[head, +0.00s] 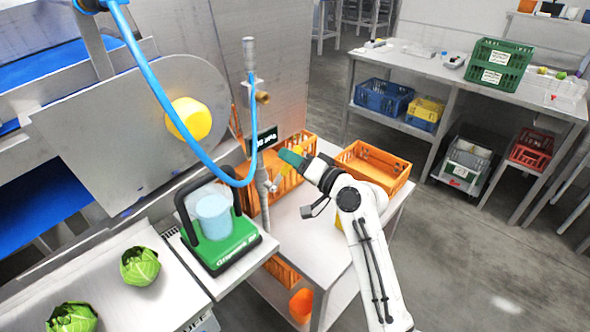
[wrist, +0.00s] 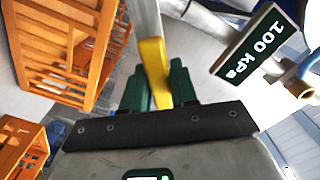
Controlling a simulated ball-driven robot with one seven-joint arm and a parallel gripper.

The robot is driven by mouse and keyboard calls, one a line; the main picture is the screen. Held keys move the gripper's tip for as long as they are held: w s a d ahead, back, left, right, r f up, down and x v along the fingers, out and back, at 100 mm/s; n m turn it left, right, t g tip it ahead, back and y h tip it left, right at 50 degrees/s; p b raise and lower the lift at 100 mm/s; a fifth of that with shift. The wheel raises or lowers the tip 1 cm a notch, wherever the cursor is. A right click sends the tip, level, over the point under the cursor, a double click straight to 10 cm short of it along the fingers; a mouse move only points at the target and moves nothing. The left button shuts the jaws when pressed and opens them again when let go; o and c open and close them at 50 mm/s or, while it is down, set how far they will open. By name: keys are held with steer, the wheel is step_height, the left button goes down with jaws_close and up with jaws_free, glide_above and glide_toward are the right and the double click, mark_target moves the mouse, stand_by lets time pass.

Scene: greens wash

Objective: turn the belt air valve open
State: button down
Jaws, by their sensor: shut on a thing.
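The belt air valve stands on a vertical metal pipe (head: 263,200) beside the machine, with a dark label plate (head: 262,141) at its side. Its yellow lever (head: 286,164) slants up and right from the pipe toward my gripper (head: 295,158). In the wrist view the yellow lever (wrist: 153,68) runs between the green fingers of my gripper (wrist: 158,88), which are shut on it. The valve's pivot is not clear in either view. A plate reading "100 kPa" (wrist: 247,42) shows right of the lever.
A blue hose (head: 193,145) loops down to the pipe. A green scale (head: 222,244) stands left of the valve. Orange crates (head: 375,168) stand on the steel table below my arm. A brass fitting (wrist: 302,88) lies right of my fingers. Cabbages (head: 140,266) lie front left.

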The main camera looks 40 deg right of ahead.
mark_target(282, 170)
steer(key=a+r+n+b, duration=0.1)
steer(key=n, duration=0.1)
steer(key=shift+a+n, duration=0.2)
steer(key=shift+n, duration=0.2)
steer(key=shift+a+r+n+b, duration=0.35)
steer(key=shift+a+n+b, duration=0.15)
steer(key=shift+n, duration=0.35)
steer(key=shift+a+r+n+b, duration=0.35)
steer(key=shift+a+n+b, duration=0.15)
steer(key=shift+n, duration=0.35)
steer(key=c, duration=1)
jaws_free()
steer(key=shift+o, duration=0.2)
steer(key=shift+s, duration=0.1)
steer(key=s+b, duration=0.1)
steer(key=s, duration=0.9)
steer(key=shift+s+d+b, duration=0.15)
steer(key=shift+s+b, duration=0.2)
steer(key=shift+b, duration=0.05)
steer(key=shift+c, duration=0.2)
